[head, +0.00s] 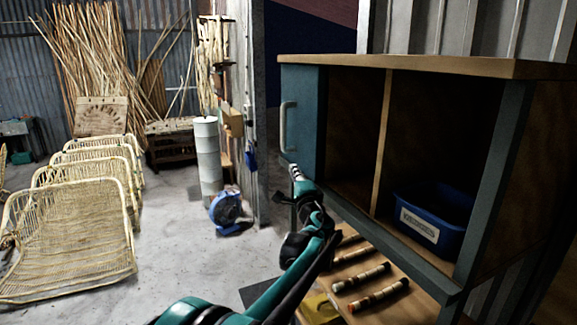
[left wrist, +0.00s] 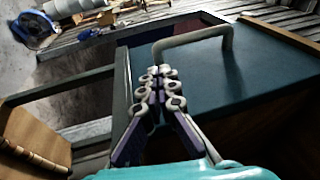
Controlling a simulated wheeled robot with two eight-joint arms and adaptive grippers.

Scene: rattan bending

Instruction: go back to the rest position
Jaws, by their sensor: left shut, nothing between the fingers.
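My left gripper (head: 295,172) is shut and empty, just below the grey handle (head: 288,128) of the teal cabinet door (head: 307,115) in the head view. In the left wrist view its closed fingers (left wrist: 158,75) point at the same handle (left wrist: 192,42), close to it in the picture. I cannot tell whether they touch. The wooden cabinet (head: 420,66) shows two open compartments right of the door. My right gripper is not in view.
A blue labelled bin (head: 432,222) sits in the cabinet's right compartment. Rattan pieces (head: 378,295) lie on the wooden surface below. A blue fan (head: 228,212) and white cylinder (head: 207,160) stand on the floor. Several wicker frames (head: 70,240) stand at left. Concrete floor between is clear.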

